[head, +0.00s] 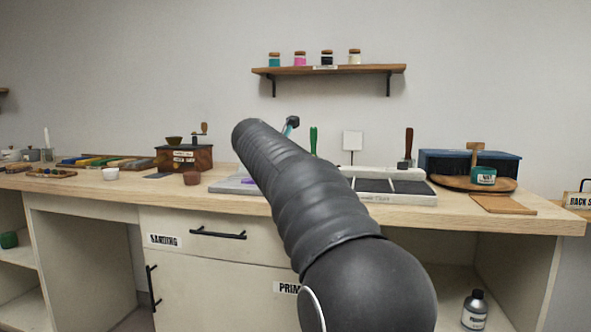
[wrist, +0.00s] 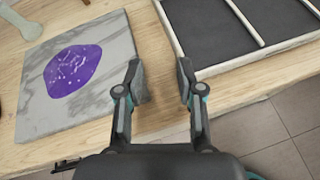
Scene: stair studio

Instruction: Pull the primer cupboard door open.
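The primer cupboard door (head: 215,295) is a pale panel under the worktop, below a drawer (head: 265,250) labelled "SANDING". It looks shut. Its label, partly hidden by my arm, reads "PRIM". A black vertical handle (head: 153,287) is at its left edge. My gripper (wrist: 160,82) is open and empty in the wrist view, over the wooden worktop's front part, well above and away from the door handle. In the head view my arm hides most of the gripper.
Below my gripper lie a marble slab (wrist: 35,115) with a purple patch (wrist: 73,72) and a tray with dark compartments (wrist: 215,35). The worktop (head: 110,186) overhangs the cupboard. A bottle (head: 474,310) stands in the open space at right.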

